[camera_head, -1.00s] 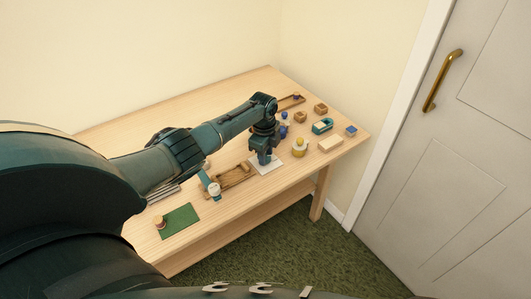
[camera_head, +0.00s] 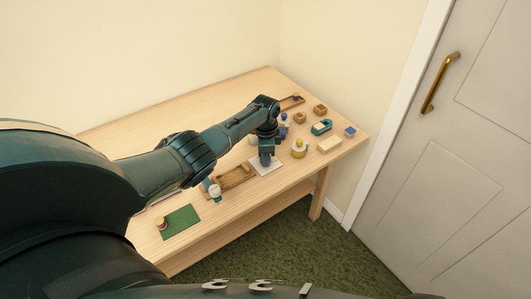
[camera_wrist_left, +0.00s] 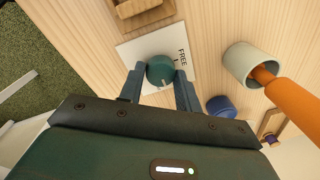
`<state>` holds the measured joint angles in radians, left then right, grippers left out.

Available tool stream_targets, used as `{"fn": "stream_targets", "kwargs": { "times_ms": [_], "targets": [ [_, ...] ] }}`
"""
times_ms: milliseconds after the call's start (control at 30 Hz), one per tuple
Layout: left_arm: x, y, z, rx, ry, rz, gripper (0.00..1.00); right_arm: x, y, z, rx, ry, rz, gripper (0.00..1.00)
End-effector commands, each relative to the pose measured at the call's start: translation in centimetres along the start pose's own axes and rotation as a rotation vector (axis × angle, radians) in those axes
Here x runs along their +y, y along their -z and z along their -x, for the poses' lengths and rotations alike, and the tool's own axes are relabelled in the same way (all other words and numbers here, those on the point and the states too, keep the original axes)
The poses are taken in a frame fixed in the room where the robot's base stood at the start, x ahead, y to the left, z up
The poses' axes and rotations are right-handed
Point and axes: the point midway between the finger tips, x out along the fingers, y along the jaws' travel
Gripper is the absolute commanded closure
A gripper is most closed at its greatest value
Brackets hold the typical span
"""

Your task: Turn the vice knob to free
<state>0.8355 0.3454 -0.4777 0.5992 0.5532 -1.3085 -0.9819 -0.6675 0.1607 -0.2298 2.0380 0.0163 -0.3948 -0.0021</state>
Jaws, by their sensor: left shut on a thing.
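The vice knob (camera_wrist_left: 161,70) is a round dark teal knob on a white plate (camera_wrist_left: 128,52) printed with the word FREE. The plate also shows on the table in the head view (camera_head: 257,166). My left gripper (camera_wrist_left: 160,82) has its two fingers on either side of the knob and is shut on it; it also shows in the head view (camera_head: 266,160), reaching down over the plate. A small pale mark shows at the knob's edge between the fingers; which way it points is hard to tell. My right gripper is not in view.
A wooden tray (camera_head: 249,176) lies left of the plate. A grey cup (camera_wrist_left: 237,62) with an orange handle and a blue round thing (camera_wrist_left: 221,106) stand close to the gripper. A yellow-topped jar (camera_head: 299,148) stands right of the plate. A green mat (camera_head: 182,222) lies near the front.

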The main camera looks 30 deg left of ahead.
Motion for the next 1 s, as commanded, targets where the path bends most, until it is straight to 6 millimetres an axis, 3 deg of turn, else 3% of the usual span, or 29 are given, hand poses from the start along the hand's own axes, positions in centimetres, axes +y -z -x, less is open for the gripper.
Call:
{"fn": "stream_targets", "kwargs": {
  "times_ms": [1000],
  "targets": [
    [-0.18, 0.11, -0.03, -0.062, 0.001, 0.963, 0.89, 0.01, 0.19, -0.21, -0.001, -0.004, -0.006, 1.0]
  ]
}}
